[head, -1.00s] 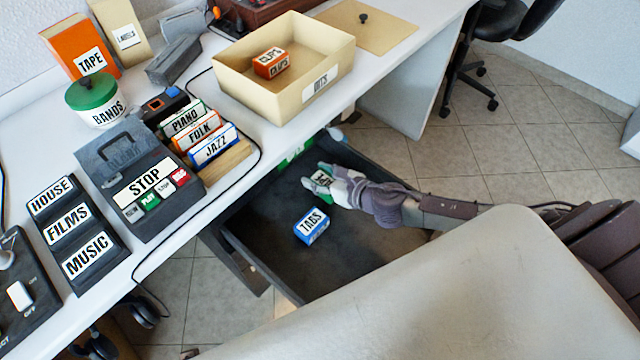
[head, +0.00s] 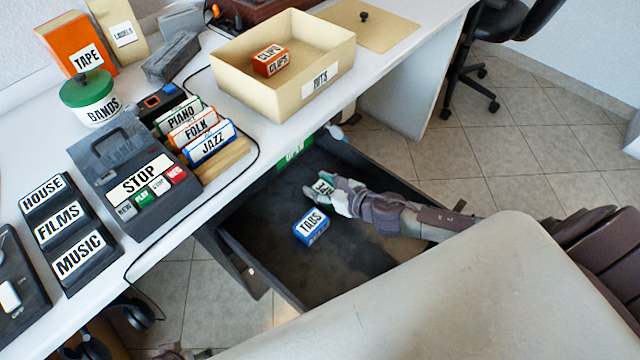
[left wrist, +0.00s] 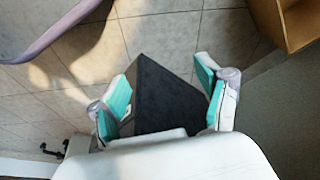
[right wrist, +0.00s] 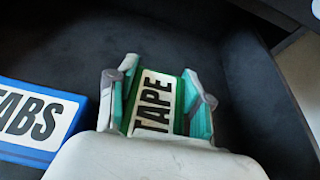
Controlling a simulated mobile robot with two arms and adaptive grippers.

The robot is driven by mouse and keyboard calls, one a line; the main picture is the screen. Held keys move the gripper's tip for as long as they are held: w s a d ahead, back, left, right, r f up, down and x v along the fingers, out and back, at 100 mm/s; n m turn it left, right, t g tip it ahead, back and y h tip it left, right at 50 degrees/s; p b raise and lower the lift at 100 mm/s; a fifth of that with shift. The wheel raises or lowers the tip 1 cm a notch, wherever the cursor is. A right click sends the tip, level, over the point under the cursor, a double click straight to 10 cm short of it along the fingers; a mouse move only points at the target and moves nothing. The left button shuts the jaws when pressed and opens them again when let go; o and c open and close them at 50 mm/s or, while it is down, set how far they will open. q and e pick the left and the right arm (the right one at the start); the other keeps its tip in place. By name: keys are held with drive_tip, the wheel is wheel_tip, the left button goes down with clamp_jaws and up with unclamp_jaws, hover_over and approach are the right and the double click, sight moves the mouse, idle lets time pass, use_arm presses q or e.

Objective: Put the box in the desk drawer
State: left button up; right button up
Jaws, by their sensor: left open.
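A small green box with a white TAPE label (right wrist: 156,103) is between the fingers of my right gripper (right wrist: 158,97), whose pads lie against its two sides. In the head view the right gripper (head: 328,190) and the box are inside the open desk drawer (head: 290,265). Whether the box touches the drawer floor I cannot tell. A blue TABS box (head: 311,227) lies on the drawer floor beside it; it also shows in the right wrist view (right wrist: 38,125). My left gripper (left wrist: 163,95) is open, with a dark angular surface beyond its fingers.
On the desk, a cream tray (head: 248,95) holds an orange CLIPS box (head: 270,62). An office chair (head: 480,50) stands beyond.

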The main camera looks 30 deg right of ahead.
drive_tip(key=o, duration=0.5)
drive_tip(key=shift+c, duration=0.2)
use_arm(q)
drive_tip(key=shift+r, duration=0.1)
use_arm(e)
drive_tip(key=shift+s+r, duration=0.1)
drive_tip(key=shift+r, duration=0.05)
drive_tip(key=v, duration=1)
drive_tip(key=shift+s, duration=0.15)
drive_tip(key=shift+s+d+r, duration=0.3)
drive_tip(key=shift+s, duration=0.3)
use_arm(q)
drive_tip(key=shift+s+f, duration=0.25)
drive_tip(key=shift+f, duration=0.2)
